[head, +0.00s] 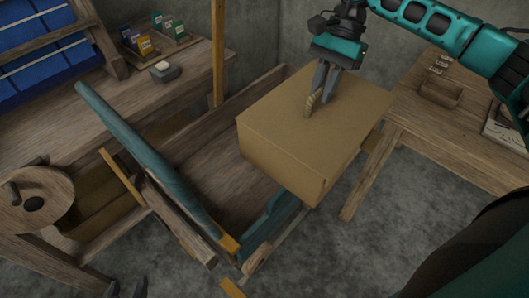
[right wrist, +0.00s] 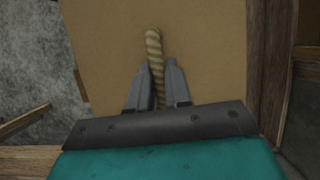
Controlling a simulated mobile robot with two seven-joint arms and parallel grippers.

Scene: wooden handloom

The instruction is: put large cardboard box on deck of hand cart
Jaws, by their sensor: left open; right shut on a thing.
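The large cardboard box (head: 285,125) is closed and tan. A twisted rope handle (right wrist: 153,45) stands on its top. My right gripper (head: 325,88) reaches down from above and is shut on this rope, with the box top (right wrist: 210,45) filling the middle of the right wrist view. The box overlaps the right side of a wooden structure with a low board wall (head: 250,101) and a blue part (head: 268,222). I cannot tell which part is the hand cart's deck, or whether the box touches it. My left gripper (head: 127,288) is open and empty at the bottom edge.
A long blue-green beam (head: 150,160) on a wooden frame lies left of the box. A workbench (head: 125,95) with small colored packets (head: 170,25) stands at the back left. A wooden table (head: 425,120) stands close on the right. Grey floor (head: 390,220) is clear in front.

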